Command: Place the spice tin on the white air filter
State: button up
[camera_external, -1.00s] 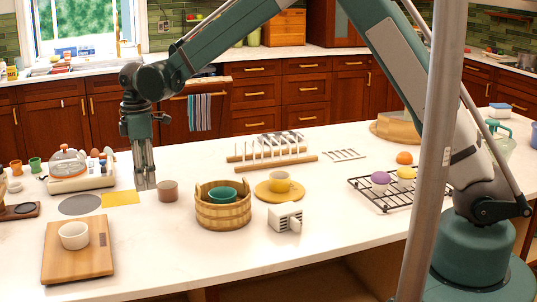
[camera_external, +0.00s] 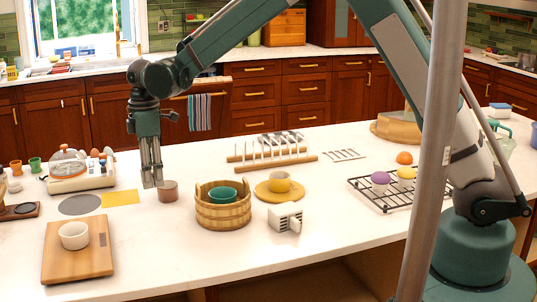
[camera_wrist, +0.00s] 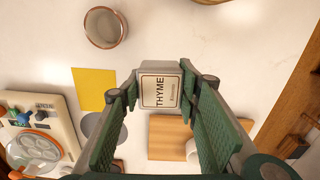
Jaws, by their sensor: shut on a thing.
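My gripper (camera_external: 152,184) is shut on the spice tin (camera_wrist: 160,92), a pale tin labelled "THYME", held between the green finger pads in the wrist view. In the external view the tin is small and hard to tell apart from the fingers, which hang over the counter just left of a brown cup (camera_external: 168,191). A white block with dark slots (camera_external: 286,216) stands near the counter's front, right of the wooden tub; it may be the white air filter, and it is well to the right of my gripper.
A wooden tub (camera_external: 223,213) with a green bowl lies between my gripper and the white block. A yellow sheet (camera_external: 121,198), grey disc (camera_external: 80,204) and wooden board (camera_external: 62,268) with a white cup are to the left. The front middle counter is clear.

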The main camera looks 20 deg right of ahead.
jog(key=s+d+r, duration=0.2)
jog(key=s+d, duration=0.2)
jog(key=d, duration=0.6)
jog(key=s+d+r, duration=0.3)
jog(key=d, duration=0.6)
jog(key=p, duration=0.1)
send_over(288, 211)
jog(key=shift+w+d+r+m, duration=0.1)
jog(key=shift+m, duration=0.3)
jog(key=shift+f, duration=2.95)
jog(key=shift+f, duration=0.1)
jog(key=shift+f, duration=1.95)
jog(key=shift+f, duration=0.15)
